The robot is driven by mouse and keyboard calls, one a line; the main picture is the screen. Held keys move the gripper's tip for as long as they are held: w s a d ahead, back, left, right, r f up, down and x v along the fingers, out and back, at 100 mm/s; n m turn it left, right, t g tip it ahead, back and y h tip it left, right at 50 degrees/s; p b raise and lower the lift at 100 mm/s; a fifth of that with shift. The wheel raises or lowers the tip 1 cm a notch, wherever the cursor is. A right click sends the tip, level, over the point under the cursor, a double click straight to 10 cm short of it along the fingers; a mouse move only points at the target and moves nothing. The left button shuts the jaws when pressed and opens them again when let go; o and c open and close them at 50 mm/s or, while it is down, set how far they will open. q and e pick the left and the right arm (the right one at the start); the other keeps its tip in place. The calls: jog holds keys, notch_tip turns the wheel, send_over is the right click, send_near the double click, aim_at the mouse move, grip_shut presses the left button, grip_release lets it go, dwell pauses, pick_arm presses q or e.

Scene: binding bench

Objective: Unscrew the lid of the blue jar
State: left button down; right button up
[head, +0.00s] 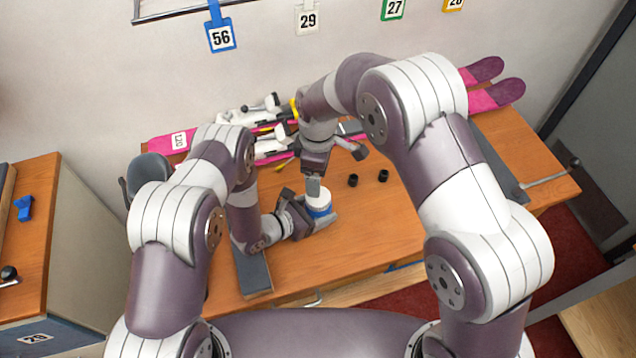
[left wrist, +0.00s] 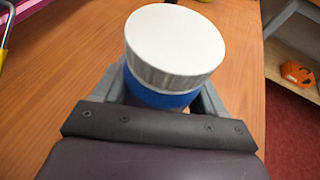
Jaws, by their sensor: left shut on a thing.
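The blue jar (head: 319,212) stands on the wooden bench with its white ribbed lid (head: 319,198) on top. In the left wrist view the lid (left wrist: 175,42) sits on the blue jar body (left wrist: 160,96), between my grey fingers. My left gripper (head: 317,219) is shut around the jar's body from the left and front. My right gripper (head: 313,188) points down over the lid in the head view. No finger of it shows on the lid in the left wrist view. Its fingers overlap in the head view, so its opening is unclear.
Two small black cylinders (head: 353,181) (head: 384,176) stand right of the jar. Pink skis (head: 490,98) with bindings lie along the back of the bench (head: 400,225). A grey strip (head: 252,272) lies at the front left. Bare wood lies right of the jar.

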aim_at(321, 203)
jog(key=m, duration=0.4)
jog(key=shift+m, duration=0.3)
jog(key=m, duration=0.3)
jog(key=shift+m, duration=0.4)
jog(key=m, duration=1.2)
jog(key=shift+r, duration=0.1)
jog(key=m, duration=0.4)
jog(key=shift+m, duration=0.4)
jog(key=m, duration=0.3)
jog(key=shift+m, duration=0.4)
jog(key=m, duration=0.3)
jog(key=shift+m, duration=0.4)
jog(key=m, duration=0.3)
jog(key=shift+m, duration=0.4)
jog(key=m, duration=0.6)
jog(key=shift+f+m, duration=0.2)
jog(key=shift+m, duration=0.1)
notch_tip(321, 203, down, 8)
jog(key=shift+r, duration=0.2)
